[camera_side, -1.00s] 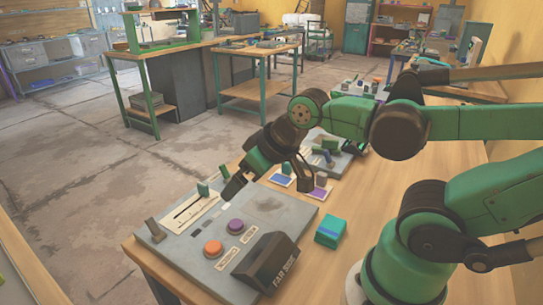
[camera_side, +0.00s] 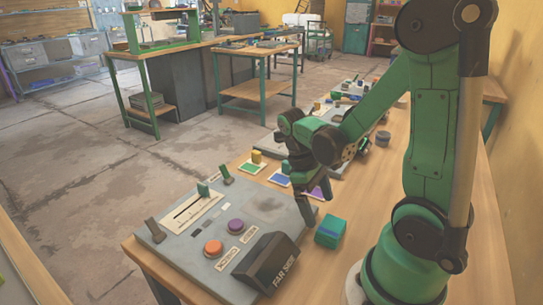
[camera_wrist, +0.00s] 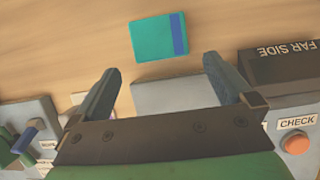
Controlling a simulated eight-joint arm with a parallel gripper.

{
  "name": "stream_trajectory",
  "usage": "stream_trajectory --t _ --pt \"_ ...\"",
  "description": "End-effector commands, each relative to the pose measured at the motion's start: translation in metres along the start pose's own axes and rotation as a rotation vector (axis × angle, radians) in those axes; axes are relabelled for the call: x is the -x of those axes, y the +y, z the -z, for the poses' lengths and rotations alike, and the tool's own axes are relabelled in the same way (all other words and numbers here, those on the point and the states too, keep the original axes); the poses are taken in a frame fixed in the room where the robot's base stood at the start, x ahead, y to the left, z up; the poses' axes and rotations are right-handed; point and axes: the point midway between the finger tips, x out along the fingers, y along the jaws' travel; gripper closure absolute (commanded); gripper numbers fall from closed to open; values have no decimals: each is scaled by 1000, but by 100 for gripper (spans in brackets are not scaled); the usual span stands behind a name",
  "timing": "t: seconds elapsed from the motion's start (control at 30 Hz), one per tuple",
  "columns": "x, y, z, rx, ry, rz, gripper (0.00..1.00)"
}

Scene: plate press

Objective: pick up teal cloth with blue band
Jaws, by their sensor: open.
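The teal cloth with a blue band (camera_side: 330,231) is a small folded block lying on the wooden table, just right of the grey control panel. In the wrist view the teal cloth (camera_wrist: 159,37) lies flat beyond my fingertips, with its blue band along the right edge. My gripper (camera_side: 318,207) is above the panel's right edge, near the cloth and apart from it. In the wrist view my gripper (camera_wrist: 160,75) is open, its two fingers spread with nothing between them.
The grey panel (camera_side: 270,205) carries an orange button (camera_side: 213,248), a purple button (camera_side: 236,225), levers and a dark box marked FAR SIDE (camera_side: 266,263). Coloured cards (camera_side: 250,167) lie behind it.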

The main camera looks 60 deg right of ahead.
Motion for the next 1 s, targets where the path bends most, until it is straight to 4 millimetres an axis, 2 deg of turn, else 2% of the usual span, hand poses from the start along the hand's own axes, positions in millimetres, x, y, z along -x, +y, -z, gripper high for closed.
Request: stream_trajectory --t 0.2,0.4,0.77,0.87,1.0 --pt "-24 0 0 0 2 0 0" --pt "-38 0 0 0 2 -1 0" --pt "-42 0 0 0 3 -1 0" --pt "-42 0 0 0 3 -1 23" --pt "-42 0 0 0 3 -1 63"
